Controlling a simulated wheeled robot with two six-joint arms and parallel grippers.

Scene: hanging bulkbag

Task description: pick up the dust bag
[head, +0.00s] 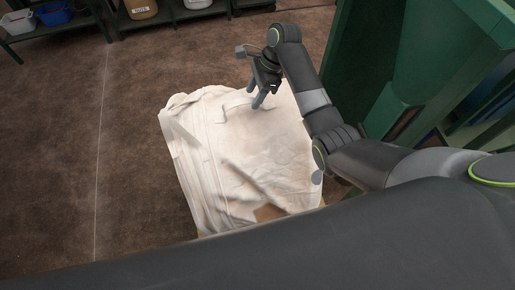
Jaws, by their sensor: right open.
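The dust bag (240,160) is a large off-white cloth bag standing below me in the middle of the head view. A pale strap loop (236,106) lies on its top near the far edge. My right gripper (259,101) is above the far part of the bag, pointing down, beside the right end of the strap. It is open, and I see nothing held in it. I cannot tell whether its fingertips touch the cloth. The bag's near right part is partly hidden by my right arm and my own body. My left gripper is not in view.
A green frame (357,80) stands close on the right, beside my right arm. Dark green shelves (70,28) with a white bin (17,22), a blue bin (54,13) and a tan container (140,9) stand at the back. The brown floor (60,150) on the left is clear.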

